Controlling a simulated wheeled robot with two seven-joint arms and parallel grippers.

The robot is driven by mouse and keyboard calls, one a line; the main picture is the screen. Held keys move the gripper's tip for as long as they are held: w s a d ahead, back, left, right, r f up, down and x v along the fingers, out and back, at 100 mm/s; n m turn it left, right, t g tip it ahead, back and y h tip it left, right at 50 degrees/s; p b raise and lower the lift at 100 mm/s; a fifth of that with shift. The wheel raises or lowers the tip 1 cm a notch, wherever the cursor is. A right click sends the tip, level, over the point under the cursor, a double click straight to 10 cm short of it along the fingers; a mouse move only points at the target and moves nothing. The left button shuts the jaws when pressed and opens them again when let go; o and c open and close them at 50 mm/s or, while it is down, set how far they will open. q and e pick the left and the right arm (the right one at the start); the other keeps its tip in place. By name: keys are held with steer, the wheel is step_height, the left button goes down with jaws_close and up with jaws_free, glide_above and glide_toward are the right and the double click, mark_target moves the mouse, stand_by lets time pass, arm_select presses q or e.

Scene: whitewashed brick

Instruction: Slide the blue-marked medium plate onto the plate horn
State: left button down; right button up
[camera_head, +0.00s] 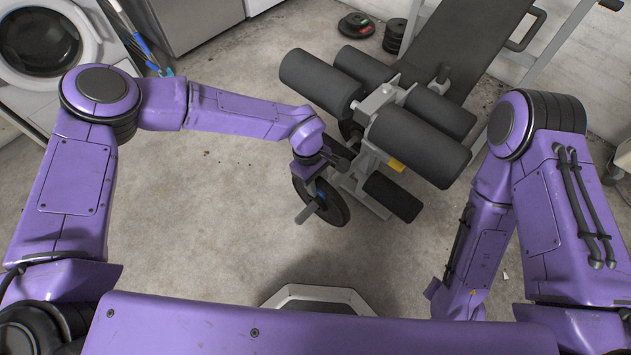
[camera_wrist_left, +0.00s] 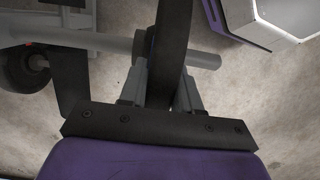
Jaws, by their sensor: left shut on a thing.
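The blue-marked medium plate (camera_head: 334,208) is a dark disc standing on edge at the near side of the bench's leg attachment. A blue patch shows near its centre. The grey plate horn (camera_head: 305,214) sticks out of the plate's near face. In the left wrist view, the plate (camera_wrist_left: 174,45) is edge-on and the horn (camera_wrist_left: 205,59) shows on both sides of it, so the plate appears to be around the horn. My left gripper (camera_wrist_left: 160,95) is shut on the plate's rim; it also shows in the head view (camera_head: 324,176). My right gripper is not in view.
The leg attachment has several black foam rollers (camera_head: 418,146) close beside my left gripper. The padded bench (camera_head: 465,45) stands behind. Plates (camera_head: 356,25) lie on the floor at the back. A washing machine (camera_head: 45,45) stands at the left. The concrete floor at left centre is clear.

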arm_select(q)
steer(key=c, duration=0.7)
jaws_free()
steer(key=shift+r, duration=0.25)
steer(key=shift+s+f, duration=0.1)
steer(key=shift+f, duration=0.2)
steer(key=p+v, duration=0.2)
steer(key=v, duration=0.9)
